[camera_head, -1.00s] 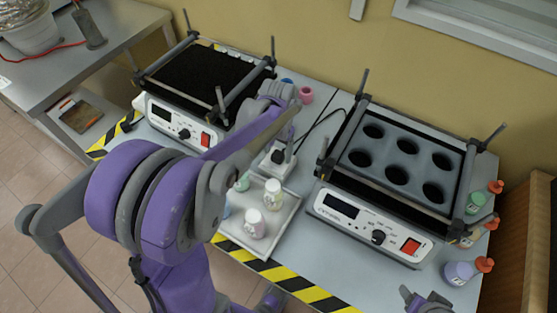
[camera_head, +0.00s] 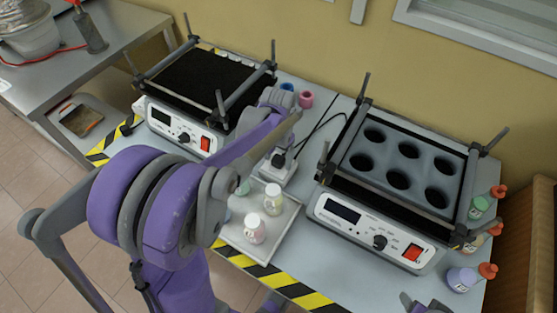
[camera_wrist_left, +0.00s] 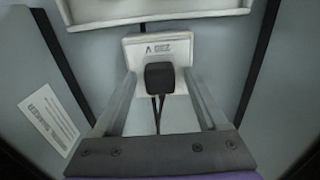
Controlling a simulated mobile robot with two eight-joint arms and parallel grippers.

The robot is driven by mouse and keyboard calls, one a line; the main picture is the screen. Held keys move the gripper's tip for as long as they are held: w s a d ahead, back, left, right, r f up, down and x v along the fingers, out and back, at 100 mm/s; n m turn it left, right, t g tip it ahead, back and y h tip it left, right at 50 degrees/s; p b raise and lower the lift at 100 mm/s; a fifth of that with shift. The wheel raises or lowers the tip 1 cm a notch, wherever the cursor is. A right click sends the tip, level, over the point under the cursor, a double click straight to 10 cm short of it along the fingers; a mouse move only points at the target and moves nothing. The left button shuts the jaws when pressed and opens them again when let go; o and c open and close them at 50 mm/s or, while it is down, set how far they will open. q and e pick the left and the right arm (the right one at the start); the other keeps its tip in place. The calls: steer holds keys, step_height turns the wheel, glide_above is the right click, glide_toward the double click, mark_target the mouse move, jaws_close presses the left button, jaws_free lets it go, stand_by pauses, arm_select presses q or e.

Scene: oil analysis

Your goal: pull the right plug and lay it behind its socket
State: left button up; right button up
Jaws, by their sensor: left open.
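A white socket block (camera_head: 275,176) with a black plug (camera_head: 279,158) in it lies on the bench between the two heating devices. In the left wrist view the plug (camera_wrist_left: 160,77) sits in the socket (camera_wrist_left: 147,46), with dark cord running from it. My left gripper (camera_wrist_left: 160,92) is open, with one finger on each side of the plug; I cannot tell whether they touch it. In the head view my left arm partly covers this area and the fingertips are hard to make out. Only part of my right gripper (camera_head: 425,304) shows at the bottom edge.
A metal tray (camera_head: 262,250) with several small bottles lies in front of the socket. A heating device with a black top (camera_head: 190,80) stands left, one with round wells (camera_head: 355,220) right. Cups (camera_head: 306,99) stand behind, flasks (camera_head: 462,279) at the right edge.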

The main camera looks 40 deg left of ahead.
mark_target(278, 158)
arm_select(q)
jaws_close()
stand_by(0.5)
steer(key=shift+r, duration=0.1)
steer(key=shift+r+p, duration=2.2)
steer(key=shift+r, duration=0.75)
